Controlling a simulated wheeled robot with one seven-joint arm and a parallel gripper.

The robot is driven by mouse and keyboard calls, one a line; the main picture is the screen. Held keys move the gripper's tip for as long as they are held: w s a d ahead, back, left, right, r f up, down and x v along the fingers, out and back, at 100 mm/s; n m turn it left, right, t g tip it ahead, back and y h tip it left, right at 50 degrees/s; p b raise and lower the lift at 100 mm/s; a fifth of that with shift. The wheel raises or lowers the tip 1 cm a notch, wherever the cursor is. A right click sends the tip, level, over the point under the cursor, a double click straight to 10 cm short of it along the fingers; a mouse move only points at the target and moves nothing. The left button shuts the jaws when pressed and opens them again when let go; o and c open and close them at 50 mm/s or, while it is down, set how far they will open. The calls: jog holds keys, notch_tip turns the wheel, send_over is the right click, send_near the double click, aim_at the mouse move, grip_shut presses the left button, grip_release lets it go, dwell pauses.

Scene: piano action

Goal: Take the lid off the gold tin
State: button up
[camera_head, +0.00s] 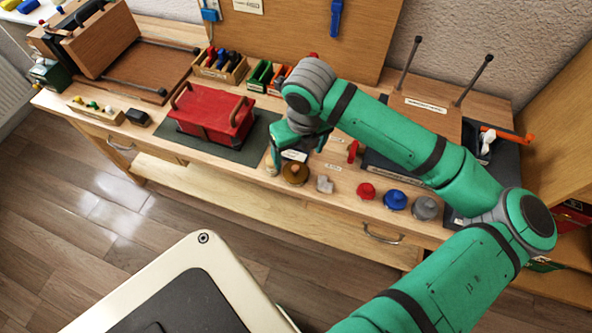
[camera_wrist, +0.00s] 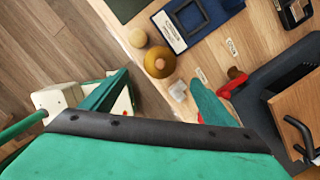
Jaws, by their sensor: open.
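The gold tin (camera_head: 295,175) is a small round brown-gold container near the front edge of the workbench. In the wrist view its round top (camera_wrist: 160,62) shows a small raised centre; the seam between lid and body cannot be made out. My gripper (camera_head: 290,148) is above and just behind the tin in the head view. In the wrist view its two green fingers (camera_wrist: 158,100) are spread apart and empty, and the tin shows beyond the gap, apart from them.
A small tan round piece (camera_wrist: 138,38) stands beside the tin, with a grey piece (camera_head: 324,184) on its other side. A blue-framed tray (camera_wrist: 178,35) lies behind. Red (camera_head: 366,191), blue (camera_head: 395,200) and grey (camera_head: 425,208) knobbed pieces stand to the right.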

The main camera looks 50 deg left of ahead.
aim_at(296, 168)
jog(key=f, duration=0.3)
jog(key=a+f, duration=0.1)
jog(key=f, duration=0.5)
jog(key=shift+w+a+f, duration=0.2)
jog(key=shift+w+f, duration=0.05)
jog(key=shift+f, duration=0.05)
jog(key=c, duration=0.8)
jog(key=shift+s, duration=0.1)
jog(key=c, duration=0.3)
